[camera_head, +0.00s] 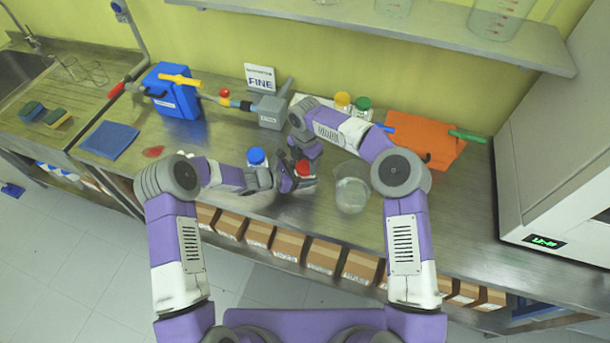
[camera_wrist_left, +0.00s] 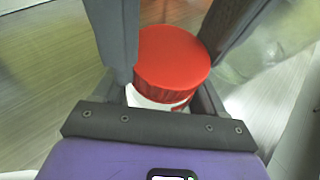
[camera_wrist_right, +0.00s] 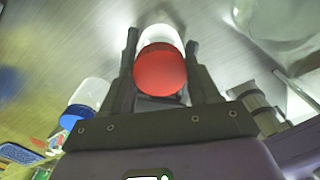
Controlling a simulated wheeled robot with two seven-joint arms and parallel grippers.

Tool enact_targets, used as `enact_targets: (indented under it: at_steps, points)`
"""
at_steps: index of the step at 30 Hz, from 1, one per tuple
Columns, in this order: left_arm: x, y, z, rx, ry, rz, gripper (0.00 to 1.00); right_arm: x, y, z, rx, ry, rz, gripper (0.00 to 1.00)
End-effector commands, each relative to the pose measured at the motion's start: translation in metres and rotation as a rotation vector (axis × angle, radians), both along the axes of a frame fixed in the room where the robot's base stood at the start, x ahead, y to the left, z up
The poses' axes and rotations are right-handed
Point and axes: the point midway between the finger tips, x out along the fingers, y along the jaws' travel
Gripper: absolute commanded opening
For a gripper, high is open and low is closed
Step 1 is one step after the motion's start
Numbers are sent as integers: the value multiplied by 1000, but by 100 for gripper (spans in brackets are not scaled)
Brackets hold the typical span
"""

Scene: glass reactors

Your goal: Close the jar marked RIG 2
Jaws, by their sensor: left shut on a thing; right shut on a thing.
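A small jar with a red lid (camera_head: 304,169) stands near the bench's front edge, between my two grippers. In the left wrist view the red lid (camera_wrist_left: 172,62) sits over a whitish body (camera_wrist_left: 150,101), between the fingers of my left gripper (camera_head: 282,181), which is shut on the jar. In the right wrist view the red lid (camera_wrist_right: 160,70) is between the fingers of my right gripper (camera_head: 303,158), with the pale body beyond; that gripper is shut on the lid. The lid appears to be on the jar; how tightly I cannot tell. No RIG 2 marking is legible.
A blue-lidded jar (camera_head: 256,157) stands close behind my left gripper. A glass beaker (camera_head: 351,188) is just right of the red-lidded jar. Yellow-lidded (camera_head: 342,101) and green-lidded (camera_head: 362,105) jars, a blue box (camera_head: 176,97) and an orange panel (camera_head: 420,143) are at the back.

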Motion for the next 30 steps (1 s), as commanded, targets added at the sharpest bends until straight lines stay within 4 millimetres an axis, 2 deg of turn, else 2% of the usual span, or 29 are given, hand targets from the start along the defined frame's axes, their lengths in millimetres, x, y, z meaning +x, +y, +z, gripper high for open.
enact_targets:
  at_steps: [5, 15, 20, 21, 26, 30]
  points:
    - [0, 0, 0, -1, -1, 1, 0, 0, 0, 0, -3, -1, -102, 24]
    - [0, 0, 0, -1, -1, 1, 0, 0, 0, 0, -2, -1, -711, 24]
    - [0, 0, 0, -1, -1, 1, 0, 0, 0, -1, -1, 2, -710, 24]
    - [0, 0, 0, -1, -1, 1, 0, 0, 0, -1, -1, 2, -709, 67]
    - [0, 0, 0, -1, -1, 1, 0, 0, 0, -1, -1, 2, -707, 90]
    - [0, 0, 0, -1, -1, 1, 0, 0, 0, -1, 0, 1, -706, 90]
